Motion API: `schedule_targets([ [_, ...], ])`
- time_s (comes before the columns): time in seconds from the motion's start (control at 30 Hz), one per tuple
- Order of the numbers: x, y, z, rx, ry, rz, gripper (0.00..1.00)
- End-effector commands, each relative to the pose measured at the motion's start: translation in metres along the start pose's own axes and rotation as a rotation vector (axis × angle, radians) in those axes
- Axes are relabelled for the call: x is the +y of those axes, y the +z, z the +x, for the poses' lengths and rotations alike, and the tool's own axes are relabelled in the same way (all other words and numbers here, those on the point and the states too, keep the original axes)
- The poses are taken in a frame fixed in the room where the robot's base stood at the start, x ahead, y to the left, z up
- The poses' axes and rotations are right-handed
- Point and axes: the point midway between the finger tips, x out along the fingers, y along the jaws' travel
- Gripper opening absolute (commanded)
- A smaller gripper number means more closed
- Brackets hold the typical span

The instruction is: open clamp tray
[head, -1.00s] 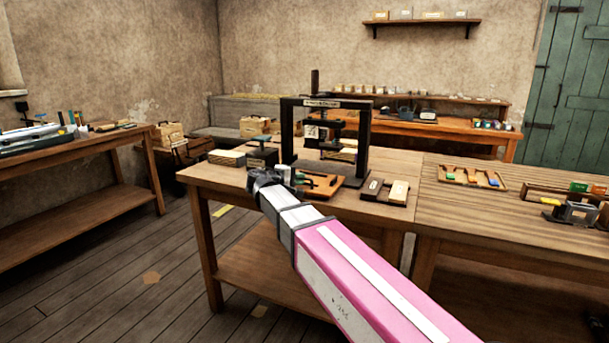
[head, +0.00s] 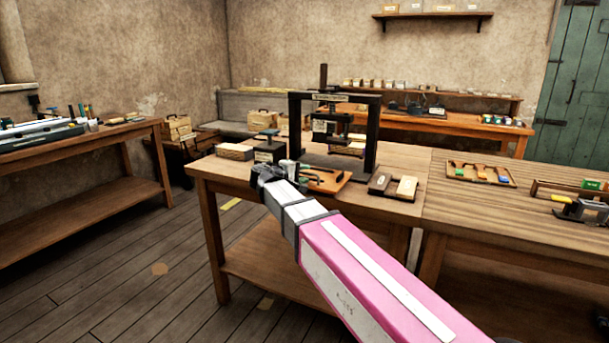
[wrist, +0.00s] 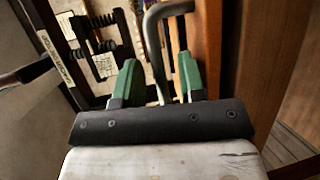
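The clamp tray (head: 333,184) is an orange-brown wooden board at the front foot of the black handwheel press (head: 375,135). In the wrist view, an orange-brown wooden face (wrist: 208,45) runs along the right of the fingers. A bent grey metal handle (wrist: 153,42) stands between the two green fingers of my gripper (wrist: 158,75), with visible gaps on both sides. My gripper is open around the handle and not closed on it. In the head view my gripper (head: 288,172) is at the tray's left end, partly hidden by its own dark wrist.
A two-part block (head: 394,187) lies right of the tray. A small dark block with a blue top (head: 268,148) and a wooden box (head: 234,152) stand to the left. A rack with coloured pieces (head: 480,174) lies on the right table, with bare tabletop around it.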

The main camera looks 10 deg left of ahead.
Motion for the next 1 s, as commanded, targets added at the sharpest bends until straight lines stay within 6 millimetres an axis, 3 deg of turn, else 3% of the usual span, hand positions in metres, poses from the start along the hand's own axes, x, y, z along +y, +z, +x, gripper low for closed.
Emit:
schedule_targets([
  [0.5, 0.0, 0.0, -0.085, 0.001, 0.0, 0.0, 0.37],
  [0.7, 0.0, 0.0, -0.1, 0.0, 0.0, 0.0, 0.37],
  [1.0, 0.0, 0.0, -0.101, -0.001, 0.0, 0.0, 0.37],
])
